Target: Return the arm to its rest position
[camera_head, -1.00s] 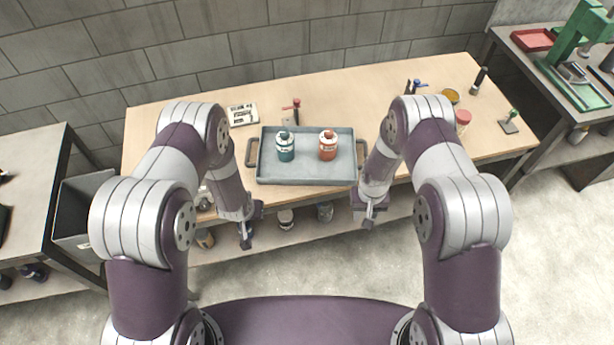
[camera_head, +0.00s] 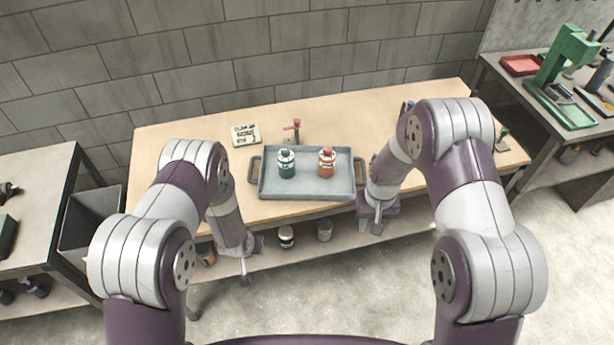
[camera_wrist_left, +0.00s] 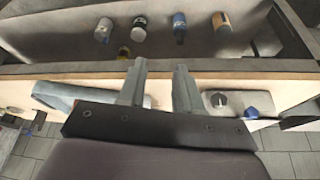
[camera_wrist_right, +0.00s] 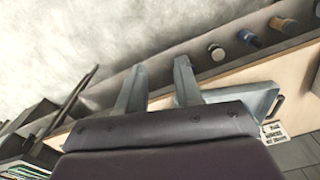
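My left gripper (camera_head: 246,268) hangs in front of the bench's front edge, left of the tray. In the left wrist view its two fingers (camera_wrist_left: 158,88) stand apart with nothing between them. My right gripper (camera_head: 377,222) is at the bench's front edge, just right of the tray. In the right wrist view its fingers (camera_wrist_right: 158,85) are also apart and empty. A blue-grey tray (camera_head: 308,190) lies on the wooden bench (camera_head: 210,125). A teal bottle (camera_head: 286,164) and a red-orange bottle (camera_head: 327,163) stand upright in it.
A card with dark print (camera_head: 245,134) and a red-handled tool (camera_head: 294,131) lie behind the tray. Jars stand on the shelf below, including a dark one (camera_head: 286,236). A grey bin (camera_head: 92,222) is at left; a green press (camera_head: 562,70) is on the right table.

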